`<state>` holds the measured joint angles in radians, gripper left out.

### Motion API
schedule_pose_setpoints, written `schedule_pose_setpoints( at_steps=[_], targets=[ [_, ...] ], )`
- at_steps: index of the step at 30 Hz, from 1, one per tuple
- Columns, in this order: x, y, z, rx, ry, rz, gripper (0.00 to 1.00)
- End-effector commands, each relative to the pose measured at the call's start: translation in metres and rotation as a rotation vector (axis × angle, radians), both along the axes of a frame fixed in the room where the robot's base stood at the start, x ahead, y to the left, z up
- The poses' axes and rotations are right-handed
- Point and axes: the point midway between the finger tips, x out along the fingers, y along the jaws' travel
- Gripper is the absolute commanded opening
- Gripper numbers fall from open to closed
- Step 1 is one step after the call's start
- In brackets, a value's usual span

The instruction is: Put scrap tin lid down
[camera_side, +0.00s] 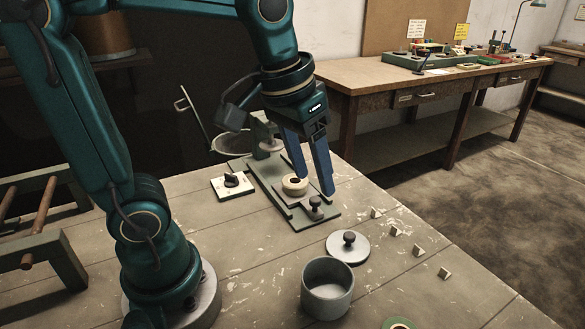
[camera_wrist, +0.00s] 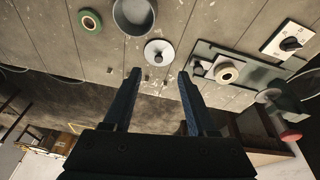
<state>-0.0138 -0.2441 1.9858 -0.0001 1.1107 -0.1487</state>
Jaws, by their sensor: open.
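The scrap tin lid (camera_side: 348,246) is a round grey disc with a dark knob. It lies flat on the bench beside the open grey scrap tin (camera_side: 328,290). In the wrist view the lid (camera_wrist: 158,52) shows just beyond my fingertips, with the tin (camera_wrist: 133,14) above and left of it. My gripper (camera_side: 314,182) is open, with blue fingers pointing down near the winding fixture, above the bench and apart from the lid. Nothing shows between the fingers in the wrist view (camera_wrist: 157,84).
The winding fixture (camera_side: 265,190) carries a pale tape roll (camera_side: 294,186) and a dark knob. A switch box (camera_side: 232,185) stands left of it. Several small pale blocks (camera_side: 393,230) lie along the right edge. A green tape roll (camera_side: 398,323) is at the front. Bare bench lies left of the tin.

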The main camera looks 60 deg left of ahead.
Motion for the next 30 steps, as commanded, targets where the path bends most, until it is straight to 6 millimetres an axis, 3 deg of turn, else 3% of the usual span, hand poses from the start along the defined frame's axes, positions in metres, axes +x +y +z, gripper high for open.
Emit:
schedule_pose_setpoints(
  at_steps=[6,11,30],
  targets=[
    [-0.046,-0.002,-0.013,0.034,-0.133,-0.098,0.58],
    [-0.062,-0.003,-0.025,0.052,-0.186,-0.14,0.58],
    [-0.066,-0.003,-0.029,0.058,-0.202,-0.151,0.58]
  ],
)
